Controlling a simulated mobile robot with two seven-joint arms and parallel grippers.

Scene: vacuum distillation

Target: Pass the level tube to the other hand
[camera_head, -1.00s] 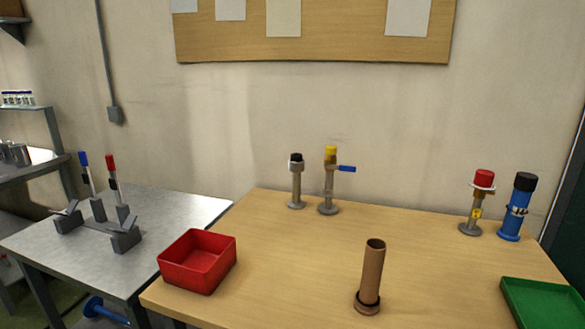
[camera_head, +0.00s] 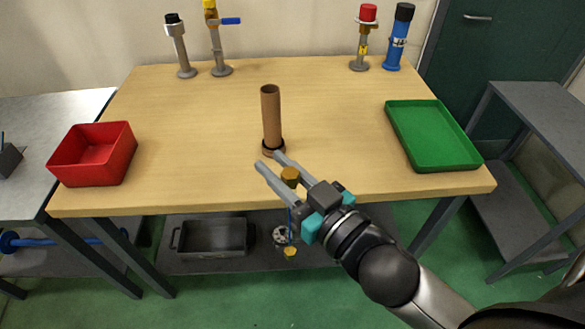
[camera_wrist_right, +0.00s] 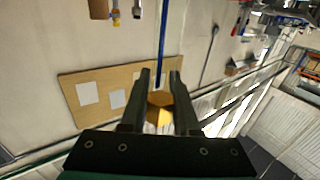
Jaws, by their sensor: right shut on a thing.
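My right gripper (camera_head: 271,163) reaches over the table's front edge from the lower right. It is shut on what looks like the level tube (camera_head: 290,177), a thin piece with a brass-coloured end fitting and a blue stem. The brass end sits between the fingers, and the blue stem and a second yellow end show below, past the table edge. In the right wrist view, the brass end of the level tube (camera_wrist_right: 159,109) lies between the two fingers (camera_wrist_right: 160,75), with a thin blue line running up from it. My left gripper is not in view.
A brown upright cylinder (camera_head: 271,118) stands on the table (camera_head: 330,110) just behind the right fingertips. A red bin (camera_head: 94,154) is at left, a green tray (camera_head: 432,135) at right. Several valve-like fittings stand along the back. The table between is clear.

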